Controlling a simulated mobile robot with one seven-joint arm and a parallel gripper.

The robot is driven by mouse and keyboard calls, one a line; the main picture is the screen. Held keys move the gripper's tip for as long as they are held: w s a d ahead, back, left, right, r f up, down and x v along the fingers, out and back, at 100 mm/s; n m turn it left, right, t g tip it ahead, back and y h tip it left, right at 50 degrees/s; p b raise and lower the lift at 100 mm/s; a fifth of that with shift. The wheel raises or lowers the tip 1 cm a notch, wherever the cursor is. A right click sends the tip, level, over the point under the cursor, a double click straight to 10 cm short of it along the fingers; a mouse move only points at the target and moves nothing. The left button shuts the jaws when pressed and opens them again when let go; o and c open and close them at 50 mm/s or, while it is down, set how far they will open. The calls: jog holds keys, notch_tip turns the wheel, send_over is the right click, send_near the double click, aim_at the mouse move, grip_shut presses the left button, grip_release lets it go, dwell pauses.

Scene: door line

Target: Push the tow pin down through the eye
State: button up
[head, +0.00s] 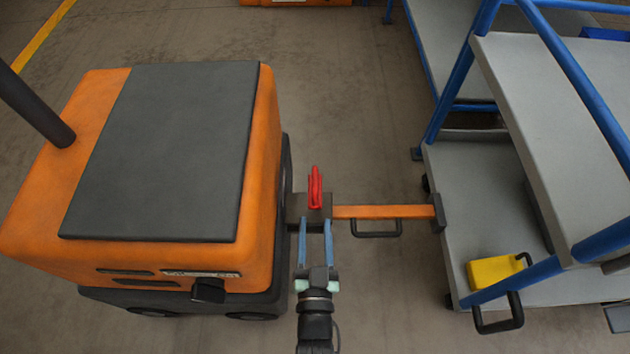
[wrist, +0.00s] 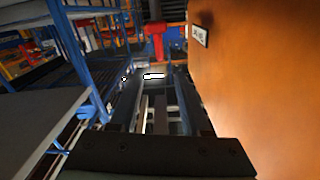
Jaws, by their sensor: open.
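The tow pin (head: 315,187) is red and stands at the dark hitch block (head: 297,206) on the tug's right side. In the wrist view the red pin (wrist: 156,42) shows a wide top, beyond my fingers. The orange tow bar (head: 385,212) runs from the cart to the hitch block. The eye at its end is hidden, so I cannot tell how deep the pin sits. My gripper (head: 316,226) is open and empty, its two blue fingers pointing towards the pin from the near side. The fingers appear apart from the pin.
The orange tug (head: 262,180) stands close on the left of my gripper. A grey cart with blue rails (head: 463,95) stands on the right, with a yellow block (head: 494,272) on its lower deck. A dark handle (head: 376,234) hangs beside the tow bar. Floor between is clear.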

aim_at(314, 193)
jog(key=w+b, duration=0.4)
jog(key=w, duration=0.6)
jog(key=shift+w, duration=0.8)
jog(key=shift+c, duration=0.2)
grip_shut()
jog(key=shift+a, duration=0.1)
